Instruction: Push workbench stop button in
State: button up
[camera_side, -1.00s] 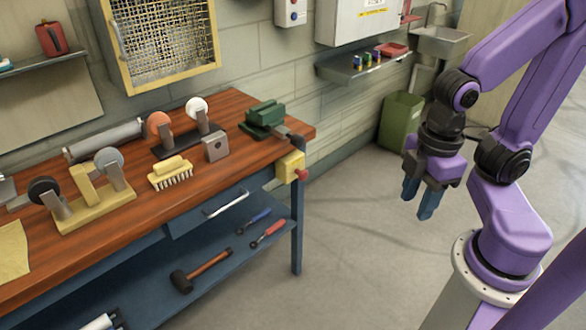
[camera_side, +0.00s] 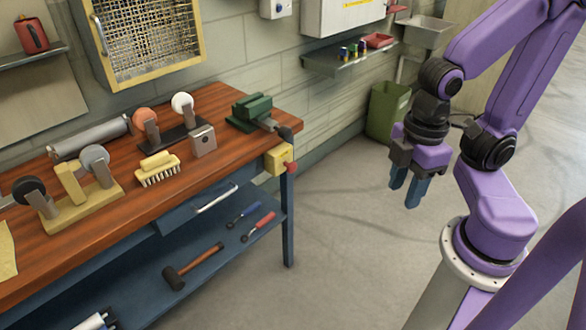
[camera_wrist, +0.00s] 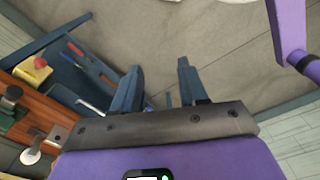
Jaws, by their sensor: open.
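The stop button is a red knob (camera_side: 291,167) on a yellow box (camera_side: 278,159) fixed to the right end of the workbench (camera_side: 225,157). In the wrist view the red knob (camera_wrist: 40,63) sits on its yellow box (camera_wrist: 33,70) at the left. My gripper (camera_side: 403,192) hangs in free air to the right of the button, well apart from it, with blue fingers pointing down. In the wrist view my gripper (camera_wrist: 158,80) has its two fingers spread with nothing between them.
A green vise (camera_side: 252,110) stands on the bench above the box. A hammer (camera_side: 193,266) and screwdrivers (camera_side: 258,226) lie on the lower shelf. A green bin (camera_side: 387,110) stands by the wall. Open floor lies between bench and gripper.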

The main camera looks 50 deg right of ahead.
jog(key=shift+w, duration=0.25)
grip_shut()
jog(key=w+d+f+t, duration=0.2)
jog(key=w, duration=0.6)
jog(key=w+d+f+n+t, duration=0.1)
jog(key=w+f, duration=0.1)
jog(key=w, duration=0.6)
jog(key=w+d+f+t, duration=0.2)
jog(key=w+f, duration=0.1)
jog(key=w, duration=0.5)
jog(key=w+d+f+n+y, duration=0.1)
jog(key=w+d+f+y, duration=0.1)
jog(key=d+f, duration=0.4)
jog(key=w+d+f+n+y, duration=0.2)
jog(key=w+d+f, duration=0.2)
jog(key=d, duration=0.5)
notch_tip(320, 180, down, 2)
jog(key=shift+d+f+t, duration=0.2)
jog(key=shift+f+t, duration=0.05)
jog(key=shift+t, duration=0.05)
